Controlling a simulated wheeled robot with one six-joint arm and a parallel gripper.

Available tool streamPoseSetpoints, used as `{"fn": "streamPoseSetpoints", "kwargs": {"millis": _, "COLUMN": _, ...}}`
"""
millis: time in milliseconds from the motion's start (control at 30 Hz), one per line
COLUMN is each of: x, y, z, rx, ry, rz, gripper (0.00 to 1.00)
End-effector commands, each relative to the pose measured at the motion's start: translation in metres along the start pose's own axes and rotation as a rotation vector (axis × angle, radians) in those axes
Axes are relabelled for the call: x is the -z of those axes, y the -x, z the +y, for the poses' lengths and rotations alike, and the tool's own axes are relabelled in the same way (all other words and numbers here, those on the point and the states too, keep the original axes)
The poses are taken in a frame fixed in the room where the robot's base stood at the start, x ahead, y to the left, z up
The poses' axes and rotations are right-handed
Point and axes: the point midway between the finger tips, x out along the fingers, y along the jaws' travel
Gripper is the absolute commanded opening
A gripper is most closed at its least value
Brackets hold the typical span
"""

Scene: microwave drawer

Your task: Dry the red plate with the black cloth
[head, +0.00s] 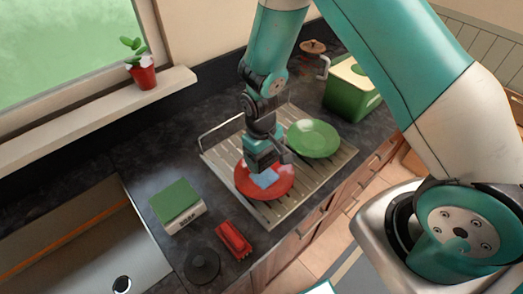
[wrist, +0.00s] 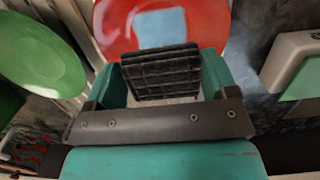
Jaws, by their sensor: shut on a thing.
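The red plate (head: 250,190) lies on the drying rack, and in the wrist view (wrist: 215,22) it fills the top middle. A pale blue square patch (head: 265,179) shows on its face, also in the wrist view (wrist: 160,27). My gripper (head: 266,160) is over the plate. In the wrist view its two teal fingers (wrist: 162,65) are shut on the black cloth (wrist: 162,76), a dark, grid-textured folded pad. The cloth is over the near part of the plate. I cannot tell whether it touches the plate. My gripper hides part of the plate in the head view.
The green plate (head: 314,138) sits beside the red one on the drying rack (head: 313,179). A green-topped soap box (head: 178,203), a red brush (head: 234,239) and a black round item (head: 202,265) stand left of the rack, near the sink (head: 85,262). A green container (head: 350,92) stands behind.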

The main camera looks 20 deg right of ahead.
Motion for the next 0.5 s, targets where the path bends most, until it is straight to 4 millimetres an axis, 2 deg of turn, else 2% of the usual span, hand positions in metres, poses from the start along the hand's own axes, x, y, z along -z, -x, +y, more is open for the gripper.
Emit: {"fn": "streamPoseSetpoints", "kwargs": {"millis": 500, "x": 0.005, "y": -0.045, "z": 0.000, "rx": 0.000, "ry": 0.000, "rz": 0.000, "gripper": 0.60}}
